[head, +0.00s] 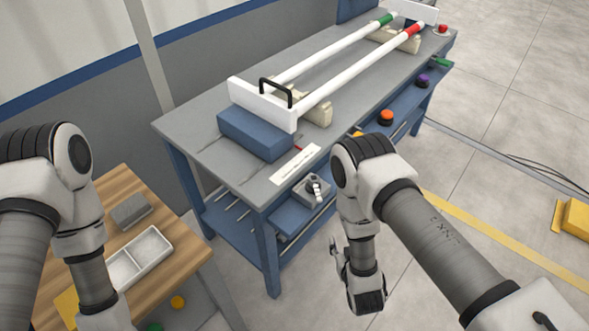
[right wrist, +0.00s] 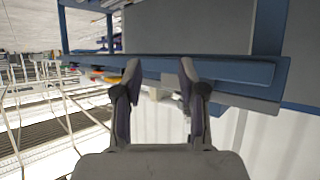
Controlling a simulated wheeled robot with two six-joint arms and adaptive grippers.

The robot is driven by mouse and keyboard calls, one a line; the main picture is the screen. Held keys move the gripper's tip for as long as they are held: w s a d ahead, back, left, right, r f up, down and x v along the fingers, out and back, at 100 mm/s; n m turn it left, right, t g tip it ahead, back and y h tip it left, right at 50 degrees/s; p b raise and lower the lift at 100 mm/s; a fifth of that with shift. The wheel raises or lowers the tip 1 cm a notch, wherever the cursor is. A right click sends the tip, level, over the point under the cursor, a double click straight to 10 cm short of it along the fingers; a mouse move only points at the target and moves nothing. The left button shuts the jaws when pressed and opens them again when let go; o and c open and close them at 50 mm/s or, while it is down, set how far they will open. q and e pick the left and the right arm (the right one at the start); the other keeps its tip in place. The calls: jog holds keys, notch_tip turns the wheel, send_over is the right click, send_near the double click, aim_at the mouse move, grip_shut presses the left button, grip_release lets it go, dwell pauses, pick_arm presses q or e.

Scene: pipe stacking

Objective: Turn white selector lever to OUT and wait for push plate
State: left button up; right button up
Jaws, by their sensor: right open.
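The white push plate (head: 250,98) with a black handle stands upright at the near end of two white pipes (head: 335,50), one green-tipped, one red-tipped. My right gripper (head: 338,262) hangs in front of the bench, below and right of the lever, apart from it. Its two fingers are spread and empty in the right wrist view (right wrist: 160,85). My left gripper is below the picture's edge.
The blue workbench (head: 190,128) has a printed label (head: 295,164) near the lever and an orange button (head: 386,117) along its front. A wooden table (head: 185,262) with a white divided tray (head: 140,258) stands at left. The floor right of the bench is mostly clear.

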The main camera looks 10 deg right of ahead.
aim_at(320, 201)
jog(key=w+a+r+t+p, duration=0.35)
jog(key=a+r+t, duration=0.2)
jog(key=r, duration=0.35)
pick_arm(q)
jog(key=r, duration=0.5)
jog(key=shift+s+a+r, duration=0.1)
jog(key=shift+s+r, duration=0.1)
jog(key=shift+r, duration=0.05)
pick_arm(e)
jog(key=w, duration=0.8)
jog(key=shift+d, duration=0.4)
grip_shut()
